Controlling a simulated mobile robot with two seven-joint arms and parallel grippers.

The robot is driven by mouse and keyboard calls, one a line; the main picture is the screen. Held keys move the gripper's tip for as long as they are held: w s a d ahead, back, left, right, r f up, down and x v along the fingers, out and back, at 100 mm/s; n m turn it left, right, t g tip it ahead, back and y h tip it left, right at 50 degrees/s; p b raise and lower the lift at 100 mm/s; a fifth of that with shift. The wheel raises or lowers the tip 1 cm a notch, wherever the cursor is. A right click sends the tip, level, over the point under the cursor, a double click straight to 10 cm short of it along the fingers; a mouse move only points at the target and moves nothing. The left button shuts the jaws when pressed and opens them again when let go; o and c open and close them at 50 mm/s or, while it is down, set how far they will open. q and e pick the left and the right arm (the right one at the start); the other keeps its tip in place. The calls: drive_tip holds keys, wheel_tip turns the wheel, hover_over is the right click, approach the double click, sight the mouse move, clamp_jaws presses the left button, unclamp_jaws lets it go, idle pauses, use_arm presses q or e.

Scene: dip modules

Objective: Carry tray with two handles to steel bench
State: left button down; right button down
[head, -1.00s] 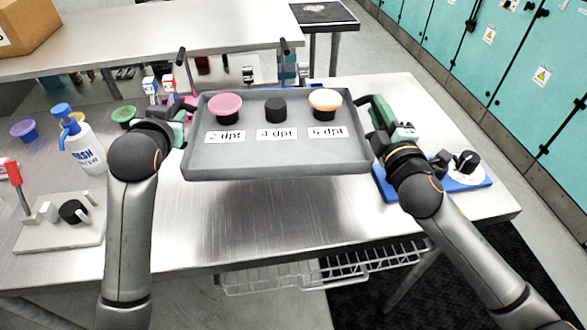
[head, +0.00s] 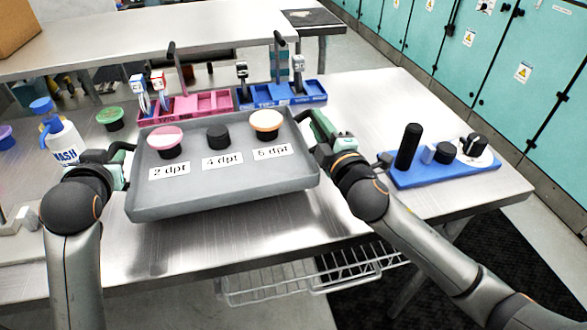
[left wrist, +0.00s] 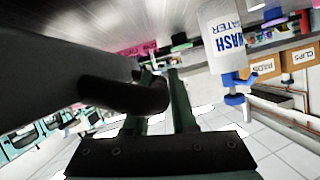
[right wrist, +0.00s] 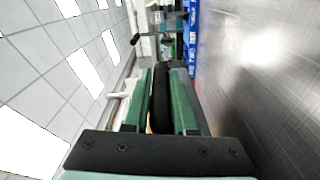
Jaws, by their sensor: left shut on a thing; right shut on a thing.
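The grey tray (head: 222,193) is held up above the steel bench (head: 365,100), tilted slightly in the head view. It bears a pink-topped pot (head: 166,140), a black pot (head: 218,137) and an orange-topped pot (head: 266,122), behind labels 2 dpt, 4 dpt and 6 dpt. My left gripper (head: 118,162) is shut on the tray's left handle, a dark bar in the left wrist view (left wrist: 140,92). My right gripper (head: 318,130) is shut on the right handle, which shows dark between the fingers in the right wrist view (right wrist: 161,95).
Behind the tray stand a pink rack (head: 190,107) and a blue rack (head: 285,96). A blue-based device (head: 430,172) is at right. A wash bottle (head: 62,140) and a green-topped pot (head: 110,118) are at left. The bench's front centre is clear.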

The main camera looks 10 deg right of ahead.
idle(0.3)
use_arm(q)
drive_tip(key=shift+f, duration=0.25)
use_arm(e)
drive_tip(key=shift+f, duration=0.25)
